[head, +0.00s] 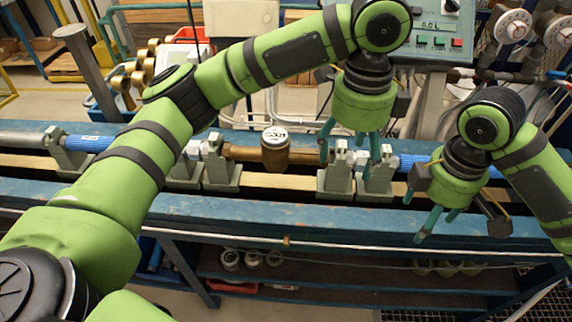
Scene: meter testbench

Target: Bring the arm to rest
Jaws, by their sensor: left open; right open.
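My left arm (290,55) comes in from the left and reaches across the bench. My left gripper (350,145) points down with its teal fingers spread. It is open and in front of the meter line, just right of the brass water meter (275,152). I cannot tell whether its fingers touch the grey clamp (338,180) behind them. My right arm (540,175) comes in from the right. My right gripper (435,215) points down and is open over the front blue rail. No object shows between its fingers.
The blue test bench (290,215) runs across the view, with a blue pipe (88,143) at the left. A control panel (432,35) with coloured buttons stands behind the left gripper. Brass meters (135,80) sit in a blue crate behind. White-topped meters (253,258) lie on the shelf below.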

